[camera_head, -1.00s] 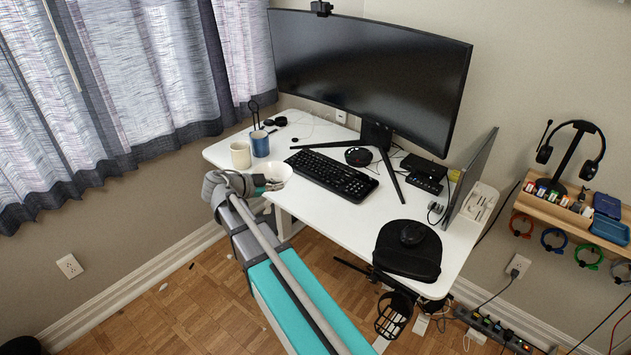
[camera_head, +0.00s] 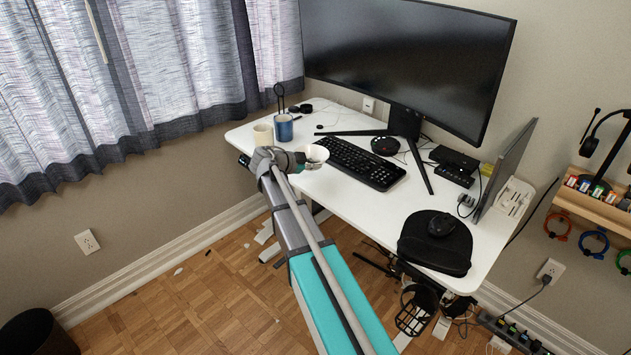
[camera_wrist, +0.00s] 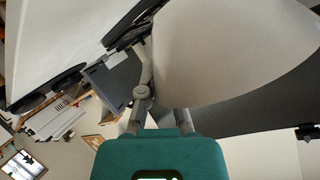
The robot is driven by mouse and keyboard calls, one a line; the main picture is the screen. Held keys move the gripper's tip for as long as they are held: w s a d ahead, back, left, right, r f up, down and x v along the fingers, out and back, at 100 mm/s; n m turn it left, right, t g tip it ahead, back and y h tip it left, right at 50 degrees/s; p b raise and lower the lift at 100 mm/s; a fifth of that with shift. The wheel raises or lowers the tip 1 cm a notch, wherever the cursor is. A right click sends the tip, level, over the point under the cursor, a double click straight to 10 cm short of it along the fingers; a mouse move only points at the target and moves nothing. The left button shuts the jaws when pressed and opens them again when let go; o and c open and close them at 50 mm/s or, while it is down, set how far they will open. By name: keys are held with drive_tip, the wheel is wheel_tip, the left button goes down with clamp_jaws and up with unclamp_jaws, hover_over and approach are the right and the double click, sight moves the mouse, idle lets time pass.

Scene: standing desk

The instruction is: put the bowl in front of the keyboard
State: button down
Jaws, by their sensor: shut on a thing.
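The white bowl (camera_head: 314,155) is at the end of my arm, at the front edge of the desk, beside the left end of the keyboard. My gripper (camera_head: 297,160) is shut on the bowl. In the wrist view the bowl (camera_wrist: 225,50) fills the upper right, and my gripper (camera_wrist: 150,95) meets its wall. The black keyboard (camera_head: 361,163) lies on the white desk, to the right of the bowl. I cannot tell whether the bowl touches the desk.
A cream mug (camera_head: 263,136) and a blue mug (camera_head: 283,128) stand close behind and left of the bowl. A large monitor (camera_head: 405,58) stands at the back. A black pad (camera_head: 435,247) with a mouse lies at the right. The desk (camera_head: 375,205) is bare before the keyboard.

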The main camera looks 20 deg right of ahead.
drive_tip(key=shift+w+d+f, duration=0.3)
drive_tip(key=shift+f, duration=0.2)
drive_tip(key=shift+w+d+f+b, duration=0.2)
drive_tip(key=shift+f+b, duration=0.15)
drive_tip(key=shift+b, duration=0.15)
drive_tip(key=shift+w+d+f+b, duration=0.15)
drive_tip(key=shift+f+b, duration=0.2)
drive_tip(key=shift+b, duration=0.1)
drive_tip(key=shift+s+a+f+b, duration=0.1)
drive_tip(key=shift+f+b, duration=1.15)
drive_tip(key=shift+f, duration=0.05)
drive_tip(key=c, duration=0.8)
unclamp_jaws()
